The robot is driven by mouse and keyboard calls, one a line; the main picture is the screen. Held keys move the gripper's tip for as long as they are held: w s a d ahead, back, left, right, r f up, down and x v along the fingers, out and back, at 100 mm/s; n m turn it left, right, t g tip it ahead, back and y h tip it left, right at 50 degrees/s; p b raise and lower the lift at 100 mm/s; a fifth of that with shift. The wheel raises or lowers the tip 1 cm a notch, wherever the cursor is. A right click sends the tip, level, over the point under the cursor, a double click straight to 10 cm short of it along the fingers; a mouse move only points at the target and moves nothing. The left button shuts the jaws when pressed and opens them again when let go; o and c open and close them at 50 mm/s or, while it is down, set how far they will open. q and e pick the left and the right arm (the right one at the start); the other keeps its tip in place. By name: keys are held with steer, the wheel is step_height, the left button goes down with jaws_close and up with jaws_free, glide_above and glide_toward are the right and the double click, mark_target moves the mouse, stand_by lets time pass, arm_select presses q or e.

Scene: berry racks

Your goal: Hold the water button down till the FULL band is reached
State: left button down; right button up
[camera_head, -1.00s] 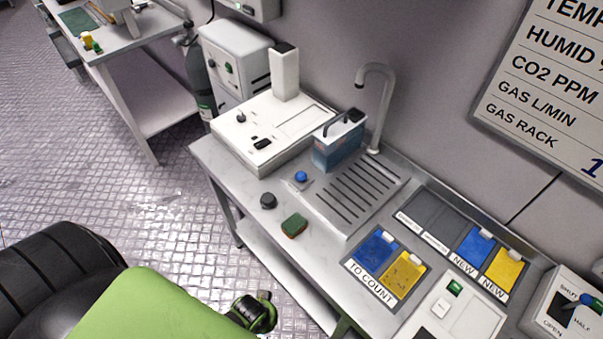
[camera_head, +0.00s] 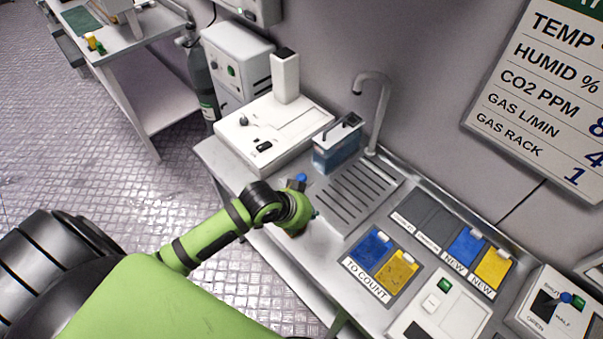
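The blue water button (camera_head: 301,178) sits on the counter at the left corner of the grooved sink drainer (camera_head: 352,196). My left gripper (camera_head: 298,210) is over the counter, just in front of the button in the picture. Its fingers are hidden, and I cannot tell whether it touches the button. My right gripper is out of view.
A white device (camera_head: 275,130) stands behind the button. Blue and yellow cards lie in a TO COUNT tray (camera_head: 352,265) to the right. A white box with a green button (camera_head: 430,305) is nearby.

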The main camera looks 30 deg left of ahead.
arm_select(q)
steer(key=w+a+r+t, duration=0.1)
steer(key=w+a, duration=0.3)
steer(key=w, duration=0.3)
step_height(320, 180, up, 4)
steer(key=n+t, duration=0.1)
steer(key=t, duration=0.1)
glide_above(299, 177)
steer(key=shift+f, duration=0.2)
steer(key=shift+f, duration=0.1)
step_height(299, 177, down, 7)
steer(key=b, duration=0.7)
steer(key=shift+f+b, duration=0.1)
steer(key=shift+b, duration=0.2)
steer(key=shift+f+b, duration=0.35)
steer(key=shift+f, duration=0.4)
steer(key=shift+f, duration=0.4)
